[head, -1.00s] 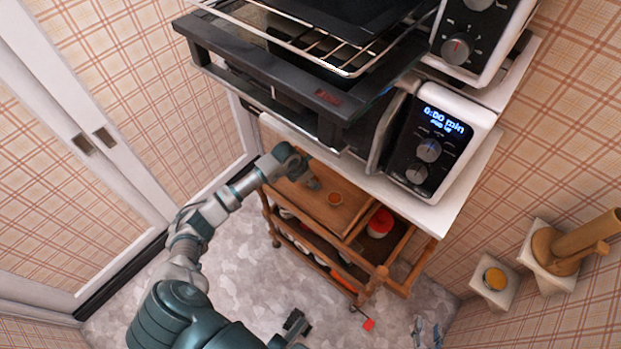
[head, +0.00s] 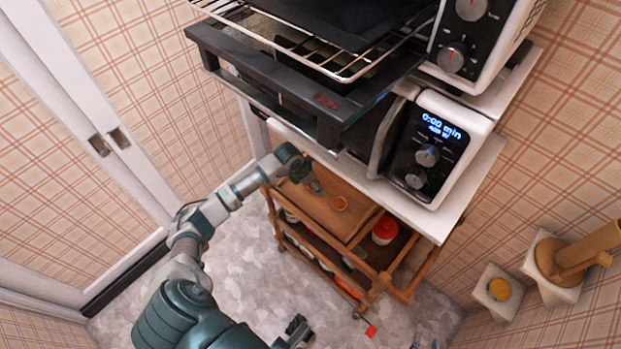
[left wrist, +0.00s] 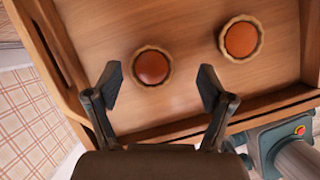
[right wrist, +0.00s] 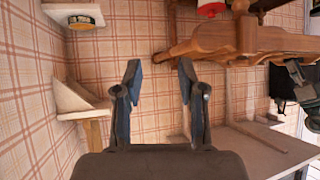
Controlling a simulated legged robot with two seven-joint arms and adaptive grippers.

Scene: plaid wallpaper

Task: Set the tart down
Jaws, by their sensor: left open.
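Two round tarts with orange-red filling and pale crust rims lie on the cart's wooden top (head: 325,212). In the left wrist view, one tart (left wrist: 152,66) is just ahead of my left gripper (left wrist: 160,82), roughly between the lines of its fingers. The other tart (left wrist: 240,39) lies to the right, apart from it. My left gripper is open, with no tart in its fingers. My right gripper (right wrist: 160,70) is open and empty, low in the head view (head: 297,327).
The wooden cart has a raised edge around its top and lower shelves with a red-lidded jar (head: 385,230). A white counter (head: 425,212) with a microwave (head: 440,150) and an open oven (head: 300,90) overhangs the cart's back. Wall shelves (head: 500,290) stand at right.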

